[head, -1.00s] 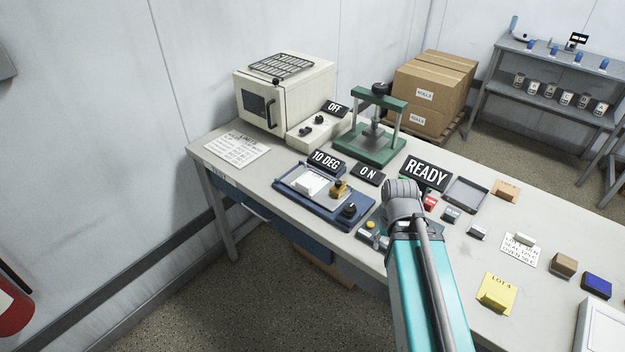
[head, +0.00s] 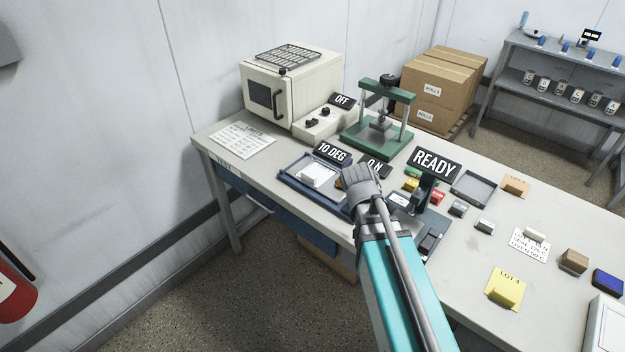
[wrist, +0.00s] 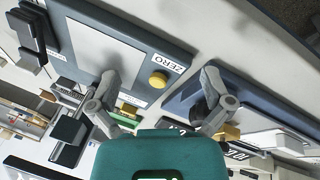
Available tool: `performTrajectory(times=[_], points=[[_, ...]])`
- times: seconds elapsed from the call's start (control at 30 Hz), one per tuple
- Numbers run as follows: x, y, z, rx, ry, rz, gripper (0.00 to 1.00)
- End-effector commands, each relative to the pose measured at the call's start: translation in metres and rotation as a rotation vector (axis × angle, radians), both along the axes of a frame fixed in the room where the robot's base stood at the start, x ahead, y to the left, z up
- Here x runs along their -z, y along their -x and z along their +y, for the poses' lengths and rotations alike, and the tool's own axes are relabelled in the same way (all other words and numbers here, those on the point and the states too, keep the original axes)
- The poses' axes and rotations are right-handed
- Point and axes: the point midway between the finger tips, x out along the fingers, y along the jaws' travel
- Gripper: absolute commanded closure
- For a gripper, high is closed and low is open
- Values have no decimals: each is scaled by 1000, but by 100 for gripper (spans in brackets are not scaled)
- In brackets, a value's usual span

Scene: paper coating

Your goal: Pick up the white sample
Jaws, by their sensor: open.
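A small white block (head: 319,173), which looks like the white sample, rests on a pale sheet on the blue flat device (head: 293,183) beside the "10 DEG" sign. Another small whitish block (head: 535,234) lies on a printed note at the right. I cannot tell for certain which one is the task's sample. In the head view my arm covers the right part of the blue device and hides my gripper. In the wrist view my gripper (wrist: 150,100) is open and empty, its fingers apart above the bench devices.
The scale with its yellow ZERO button (wrist: 158,79) is close by in the wrist view. The READY sign (head: 435,163), green press (head: 378,137) and oven (head: 290,88) stand behind. A grey tray (head: 473,188) and yellow LOT 4 note (head: 500,293) lie right.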

Motion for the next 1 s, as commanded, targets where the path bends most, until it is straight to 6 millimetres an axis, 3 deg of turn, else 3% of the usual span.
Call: performTrajectory(times=[0.1, 0.27, 0.5, 0.8, 1.0], points=[[6, -23, 26, 51, 83, -89, 0], [5, -48, 61, 119, 175, -237, 0], [-4, -78, 128, 197, 256, -505, 0], [-22, -97, 221, 248, 248, -848, 0], [-32, -98, 256, 261, 216, -978, 0]])
